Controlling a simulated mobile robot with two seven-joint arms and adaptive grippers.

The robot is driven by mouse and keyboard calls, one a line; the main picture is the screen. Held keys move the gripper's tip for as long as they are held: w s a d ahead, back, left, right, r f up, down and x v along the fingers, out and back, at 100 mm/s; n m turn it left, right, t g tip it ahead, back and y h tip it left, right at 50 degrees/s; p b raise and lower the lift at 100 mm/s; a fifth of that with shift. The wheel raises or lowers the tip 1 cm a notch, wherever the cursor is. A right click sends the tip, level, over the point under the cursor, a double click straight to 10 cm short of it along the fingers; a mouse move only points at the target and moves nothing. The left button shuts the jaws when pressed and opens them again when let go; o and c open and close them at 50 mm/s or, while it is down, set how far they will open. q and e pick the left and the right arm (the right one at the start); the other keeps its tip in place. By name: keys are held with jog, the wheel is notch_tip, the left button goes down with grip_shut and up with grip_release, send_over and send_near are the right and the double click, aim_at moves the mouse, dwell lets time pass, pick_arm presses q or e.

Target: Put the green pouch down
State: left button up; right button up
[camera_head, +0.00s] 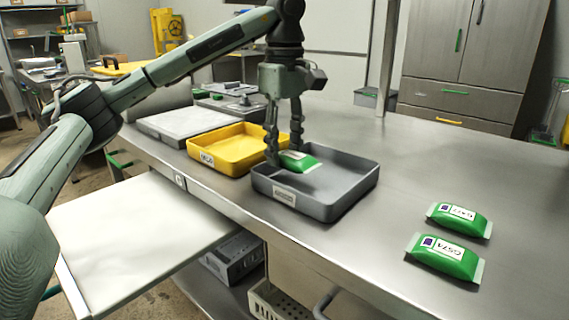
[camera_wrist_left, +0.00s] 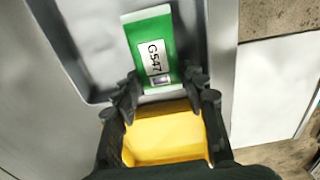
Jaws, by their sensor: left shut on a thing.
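A green pouch (camera_head: 299,162) with a white label is at the left side of the grey tray (camera_head: 345,197), inside its walls. My left gripper (camera_head: 283,156) points down into the tray and is shut on this pouch. In the left wrist view the pouch (camera_wrist_left: 152,42) reads G547, with its near end between the fingertips (camera_wrist_left: 160,84). The grey tray (camera_wrist_left: 84,62) lies around it there. I cannot tell whether the pouch touches the tray floor. My right gripper is in neither view.
Two more green pouches (camera_head: 459,220) (camera_head: 443,258) lie on the steel bench (camera_head: 400,190) at right. A yellow tray (camera_head: 222,165) stands directly left of the grey tray. A white board (camera_head: 130,235) sits lower, in front. The grey tray's right half is empty.

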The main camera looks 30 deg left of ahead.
aim_at(285, 152)
pick_arm(q)
notch_tip(285, 152, down, 3)
jog(key=shift+r, duration=0.15)
jog(key=shift+f, duration=0.25)
jog(key=o, duration=1.2)
jog(key=shift+c, duration=0.2)
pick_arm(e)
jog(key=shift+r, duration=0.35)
